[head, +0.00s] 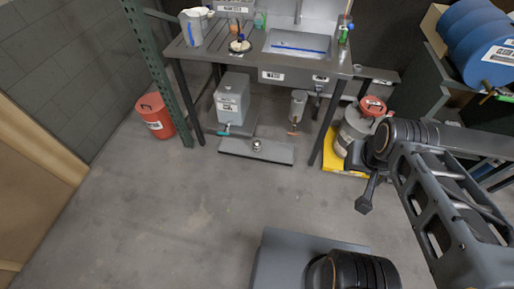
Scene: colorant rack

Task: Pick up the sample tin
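A small round silvery object, which looks like the sample tin (257,146), sits on a low grey plate (230,149) on the floor in front of the steel sink bench. It is too small to make out in detail. My arm reaches in from the right of the head view, well to the right of the tin. I cannot make out my gripper's fingers in this view.
The sink bench (250,57) stands behind the plate, with a grey labelled container (232,98) beneath. A red bucket (155,115) is at left and a red-lidded pail (353,132) on a yellow tray (335,162) at right. The floor in front is clear.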

